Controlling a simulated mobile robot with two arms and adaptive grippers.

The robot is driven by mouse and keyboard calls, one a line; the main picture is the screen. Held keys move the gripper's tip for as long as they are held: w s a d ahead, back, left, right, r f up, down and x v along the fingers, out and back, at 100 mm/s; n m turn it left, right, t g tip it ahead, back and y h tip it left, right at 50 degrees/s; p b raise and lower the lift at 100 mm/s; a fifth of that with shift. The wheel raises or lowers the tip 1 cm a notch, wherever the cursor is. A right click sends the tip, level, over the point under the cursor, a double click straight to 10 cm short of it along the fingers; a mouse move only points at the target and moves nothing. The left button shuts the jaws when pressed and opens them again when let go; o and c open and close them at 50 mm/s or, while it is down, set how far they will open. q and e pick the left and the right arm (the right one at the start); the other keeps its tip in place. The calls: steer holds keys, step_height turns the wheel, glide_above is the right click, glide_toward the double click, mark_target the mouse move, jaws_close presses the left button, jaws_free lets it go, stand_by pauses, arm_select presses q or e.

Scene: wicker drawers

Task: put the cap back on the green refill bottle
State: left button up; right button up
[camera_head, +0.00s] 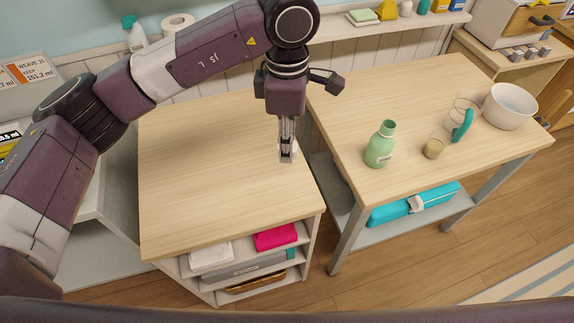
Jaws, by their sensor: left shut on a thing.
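The green refill bottle (379,149) stands upright on the right-hand wooden table (355,100), and its neck looks open at the top. My left gripper (286,160) points down at the right side of the left cabinet top (200,170). It is shut on a small whitish thing (293,148), perhaps the cap, mostly hidden by the fingers. I cannot tell whether this thing touches the cabinet top. The gripper is to the left of the bottle and apart from it. My right gripper is not in view.
Right of the bottle are a small tan jar (433,149), a whisk with a teal handle (461,127) and a white bowl (510,106). A narrow gap separates the cabinet from the table. The cabinet top is otherwise largely clear. A turquoise bundle (390,212) lies on the table's lower shelf.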

arm_select(q)
steer(key=shift+r, duration=2.15)
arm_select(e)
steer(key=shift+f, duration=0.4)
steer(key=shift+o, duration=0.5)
